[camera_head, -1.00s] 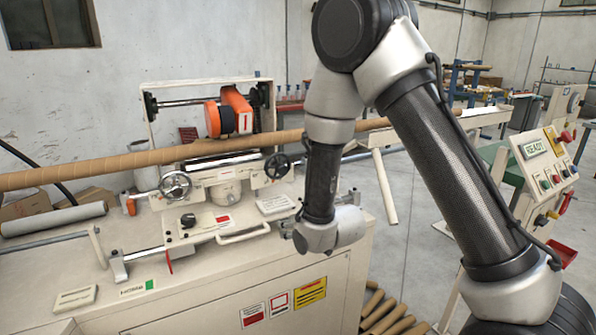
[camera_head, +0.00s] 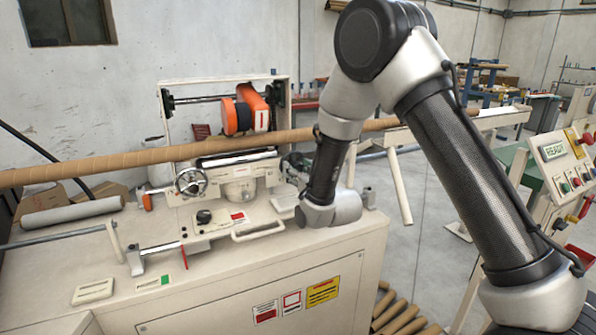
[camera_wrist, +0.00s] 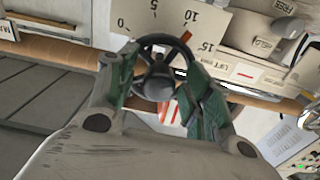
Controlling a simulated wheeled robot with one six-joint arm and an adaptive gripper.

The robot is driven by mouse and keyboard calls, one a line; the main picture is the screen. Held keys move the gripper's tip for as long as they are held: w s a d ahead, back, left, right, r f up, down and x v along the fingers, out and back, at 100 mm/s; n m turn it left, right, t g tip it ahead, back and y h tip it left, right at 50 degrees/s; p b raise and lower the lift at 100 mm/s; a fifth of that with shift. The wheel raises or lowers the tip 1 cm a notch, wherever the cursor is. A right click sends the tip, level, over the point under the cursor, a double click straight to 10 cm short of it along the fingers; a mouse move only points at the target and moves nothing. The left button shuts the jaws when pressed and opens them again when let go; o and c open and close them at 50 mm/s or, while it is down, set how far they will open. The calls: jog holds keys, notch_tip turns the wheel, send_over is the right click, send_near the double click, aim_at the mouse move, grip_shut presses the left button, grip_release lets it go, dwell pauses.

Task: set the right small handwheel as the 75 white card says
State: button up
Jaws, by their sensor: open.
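The right small handwheel (camera_wrist: 157,84) shows in the wrist view as a dark spoked wheel in front of a pale dial plate (camera_wrist: 221,24) marked 0, 5, 10 and 15. A red pointer (camera_wrist: 186,36) at its rim stands near the 10, slightly toward 15. My gripper (camera_wrist: 160,66) is open, with its green fingers on either side of the wheel; I cannot tell whether they touch it. In the head view my arm covers the gripper and most of this wheel. A white card (camera_wrist: 292,143) carries lines too small to read; I cannot identify a 75 on any card.
The left handwheel (camera_head: 191,182) is beside a black knob (camera_head: 204,216) and a pale looped handle (camera_head: 258,231). A long brown tube (camera_head: 90,168) crosses the machine behind. The control panel (camera_head: 563,160) reads READY.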

jog(key=c, duration=1)
jog(key=shift+n, duration=0.3)
jog(key=n, duration=0.3)
jog(key=shift+d+n, duration=0.1)
jog(key=shift+n, duration=1.9)
jog(key=o, duration=1)
